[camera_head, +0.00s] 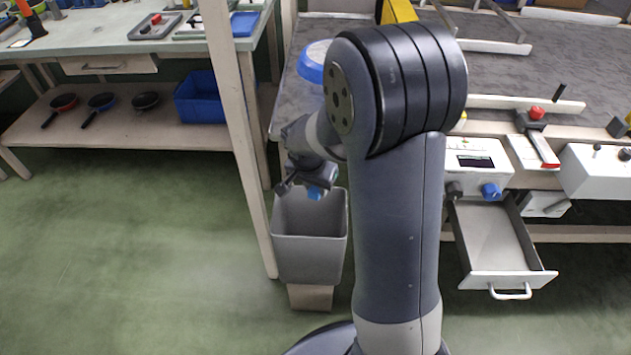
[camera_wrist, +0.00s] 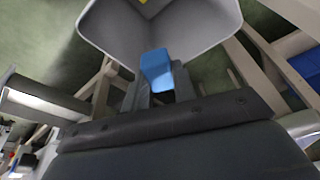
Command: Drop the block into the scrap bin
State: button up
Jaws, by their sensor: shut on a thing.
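The blue block (camera_wrist: 157,70) is held between the fingers of my gripper (camera_wrist: 158,92) in the wrist view. In the head view my gripper (camera_head: 308,186) hangs over the open top of the grey scrap bin, with a bit of the blue block (camera_head: 315,192) showing below it. The scrap bin (camera_head: 310,258) stands below the conveyor's left end on a pale support. In the wrist view the bin (camera_wrist: 208,28) opens just beyond the block, with something yellow at its bottom. The fingertips are partly hidden in the head view.
A pale post (camera_head: 232,130) rises just left of the bin. An open drawer (camera_head: 497,250) juts out at right below a white control box (camera_head: 465,162). A left bench shelf (camera_head: 150,125) holds several pans and a blue crate (camera_head: 200,98). The green floor at left is clear.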

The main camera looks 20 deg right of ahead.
jog(key=shift+f+b, duration=0.3)
jog(key=shift+f, duration=0.6)
jog(key=o, duration=1)
jog(key=shift+r, duration=0.1)
jog(key=p+v, duration=0.2)
jog(key=v, duration=0.8)
jog(key=shift+r, duration=0.4)
